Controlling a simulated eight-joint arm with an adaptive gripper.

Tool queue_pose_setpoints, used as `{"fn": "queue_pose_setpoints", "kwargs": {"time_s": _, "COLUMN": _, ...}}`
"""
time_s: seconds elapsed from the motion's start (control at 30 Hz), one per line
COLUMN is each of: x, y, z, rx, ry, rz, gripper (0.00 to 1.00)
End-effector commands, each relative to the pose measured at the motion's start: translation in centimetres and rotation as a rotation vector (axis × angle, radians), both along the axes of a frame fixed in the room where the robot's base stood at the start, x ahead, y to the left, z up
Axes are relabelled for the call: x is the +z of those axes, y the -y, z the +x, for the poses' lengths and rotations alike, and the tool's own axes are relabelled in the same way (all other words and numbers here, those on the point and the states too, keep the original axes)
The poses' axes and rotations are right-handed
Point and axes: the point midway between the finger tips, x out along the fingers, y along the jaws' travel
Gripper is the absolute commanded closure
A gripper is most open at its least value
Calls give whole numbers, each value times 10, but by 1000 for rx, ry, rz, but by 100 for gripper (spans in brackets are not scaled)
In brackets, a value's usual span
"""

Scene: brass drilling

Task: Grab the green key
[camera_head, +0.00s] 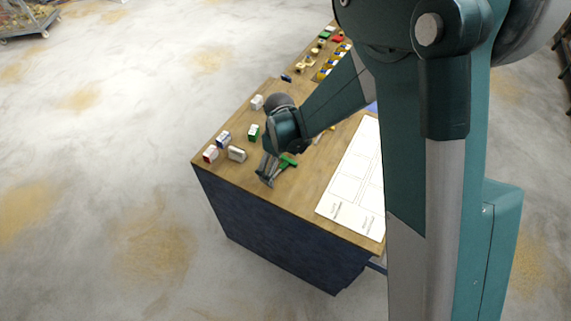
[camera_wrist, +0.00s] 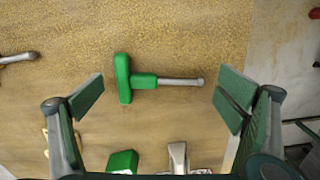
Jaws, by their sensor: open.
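The green key (camera_wrist: 124,79) has a green T-shaped handle and a grey metal shaft. In the wrist view it lies flat on the wooden table, handle to the left and shaft to the right. My gripper (camera_wrist: 162,98) is open, with one finger pad on each side of the key, and nothing is between the pads except the view of the key below. In the head view my gripper (camera_head: 268,178) points down at the table near its front edge, and the green key (camera_head: 288,161) shows just beside the fingers, partly hidden by them.
Several small boxes stand on the wooden table, including a red-and-white one (camera_head: 211,154), a beige one (camera_head: 236,154) and a green one (camera_head: 254,132). A white printed sheet (camera_head: 352,180) lies to the right. In the wrist view another metal-shafted tool (camera_wrist: 18,58) lies at the left edge.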

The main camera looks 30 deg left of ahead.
Motion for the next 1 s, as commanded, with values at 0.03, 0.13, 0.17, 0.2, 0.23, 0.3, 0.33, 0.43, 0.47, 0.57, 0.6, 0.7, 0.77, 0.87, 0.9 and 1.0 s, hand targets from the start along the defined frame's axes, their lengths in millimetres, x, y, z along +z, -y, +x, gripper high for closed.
{"fn": "queue_pose_setpoints", "kwargs": {"time_s": 0.03, "x": 0, "y": 0, "z": 0, "rx": 0, "ry": 0, "rz": 0, "gripper": 6}}
{"fn": "queue_pose_setpoints", "kwargs": {"time_s": 0.13, "x": 0, "y": 0, "z": 0, "rx": 0, "ry": 0, "rz": 0, "gripper": 6}}
{"fn": "queue_pose_setpoints", "kwargs": {"time_s": 0.17, "x": 0, "y": 0, "z": 0, "rx": 0, "ry": 0, "rz": 0, "gripper": 6}}
{"fn": "queue_pose_setpoints", "kwargs": {"time_s": 0.2, "x": 0, "y": 0, "z": 0, "rx": 0, "ry": 0, "rz": 0, "gripper": 6}}
{"fn": "queue_pose_setpoints", "kwargs": {"time_s": 0.23, "x": 0, "y": 0, "z": 0, "rx": 0, "ry": 0, "rz": 0, "gripper": 6}}
{"fn": "queue_pose_setpoints", "kwargs": {"time_s": 0.3, "x": 0, "y": 0, "z": 0, "rx": 0, "ry": 0, "rz": 0, "gripper": 6}}
{"fn": "queue_pose_setpoints", "kwargs": {"time_s": 0.33, "x": 0, "y": 0, "z": 0, "rx": 0, "ry": 0, "rz": 0, "gripper": 6}}
{"fn": "queue_pose_setpoints", "kwargs": {"time_s": 0.43, "x": 0, "y": 0, "z": 0, "rx": 0, "ry": 0, "rz": 0, "gripper": 15}}
{"fn": "queue_pose_setpoints", "kwargs": {"time_s": 0.47, "x": 0, "y": 0, "z": 0, "rx": 0, "ry": 0, "rz": 0, "gripper": 19}}
{"fn": "queue_pose_setpoints", "kwargs": {"time_s": 0.57, "x": 0, "y": 0, "z": 0, "rx": 0, "ry": 0, "rz": 0, "gripper": 32}}
{"fn": "queue_pose_setpoints", "kwargs": {"time_s": 0.6, "x": 0, "y": 0, "z": 0, "rx": 0, "ry": 0, "rz": 0, "gripper": 37}}
{"fn": "queue_pose_setpoints", "kwargs": {"time_s": 0.7, "x": 0, "y": 0, "z": 0, "rx": 0, "ry": 0, "rz": 0, "gripper": 44}}
{"fn": "queue_pose_setpoints", "kwargs": {"time_s": 0.77, "x": 0, "y": 0, "z": 0, "rx": 0, "ry": 0, "rz": 0, "gripper": 44}}
{"fn": "queue_pose_setpoints", "kwargs": {"time_s": 0.87, "x": 0, "y": 0, "z": 0, "rx": 0, "ry": 0, "rz": 0, "gripper": 44}}
{"fn": "queue_pose_setpoints", "kwargs": {"time_s": 0.9, "x": 0, "y": 0, "z": 0, "rx": 0, "ry": 0, "rz": 0, "gripper": 44}}
{"fn": "queue_pose_setpoints", "kwargs": {"time_s": 1.0, "x": 0, "y": 0, "z": 0, "rx": 0, "ry": 0, "rz": 0, "gripper": 44}}
